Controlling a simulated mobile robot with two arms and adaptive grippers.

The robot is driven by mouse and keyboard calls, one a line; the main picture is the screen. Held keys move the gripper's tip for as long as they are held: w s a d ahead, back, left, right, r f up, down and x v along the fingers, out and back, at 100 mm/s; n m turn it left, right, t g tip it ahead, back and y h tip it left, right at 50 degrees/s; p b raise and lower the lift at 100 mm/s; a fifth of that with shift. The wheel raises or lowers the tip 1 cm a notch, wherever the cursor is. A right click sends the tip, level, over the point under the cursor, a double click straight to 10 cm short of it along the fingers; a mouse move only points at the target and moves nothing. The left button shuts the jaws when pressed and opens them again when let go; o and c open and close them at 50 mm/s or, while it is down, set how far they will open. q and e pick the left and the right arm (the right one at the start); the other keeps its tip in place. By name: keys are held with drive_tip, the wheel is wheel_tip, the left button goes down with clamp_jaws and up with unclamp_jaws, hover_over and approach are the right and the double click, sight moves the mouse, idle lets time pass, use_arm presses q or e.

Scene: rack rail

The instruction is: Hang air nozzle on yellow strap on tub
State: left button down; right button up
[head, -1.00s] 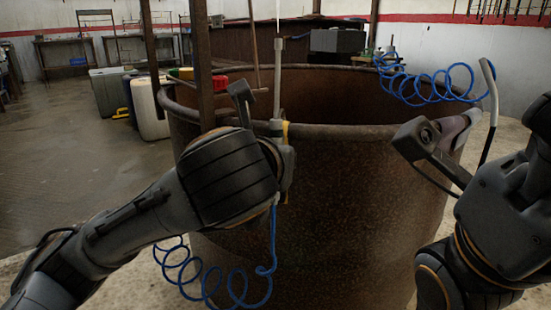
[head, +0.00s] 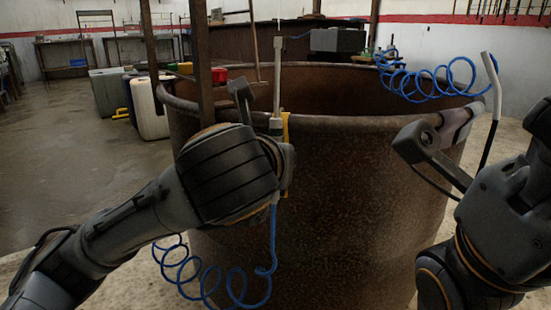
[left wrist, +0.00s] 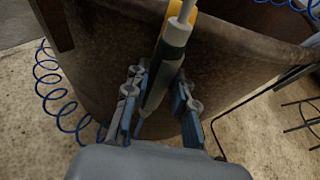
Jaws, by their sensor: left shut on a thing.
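The air nozzle (head: 277,100) is a pale grey wand, upright against the near rim of the rusty tub (head: 370,135). My left gripper (left wrist: 160,105) is shut around its grey and dark green body, seen in the left wrist view (left wrist: 163,75); in the head view my own wrist mostly hides the fingers. The yellow strap (head: 285,130) hangs on the tub wall just behind and beside the nozzle; its top shows in the wrist view (left wrist: 191,18). Whether nozzle and strap touch is unclear. My right gripper (head: 460,128) is at the tub's right side, its fingers unclear.
A blue coiled hose (head: 225,280) hangs below my left gripper. Another blue coil (head: 430,85) crosses the far right rim, near a bent grey tube (head: 495,85). A rusty post (head: 203,70) stands at the tub's left. Containers (head: 146,108) stand on the floor behind.

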use_arm(q)
drive_tip(key=c, duration=1)
unclamp_jaws()
drive_tip(key=shift+s, duration=0.15)
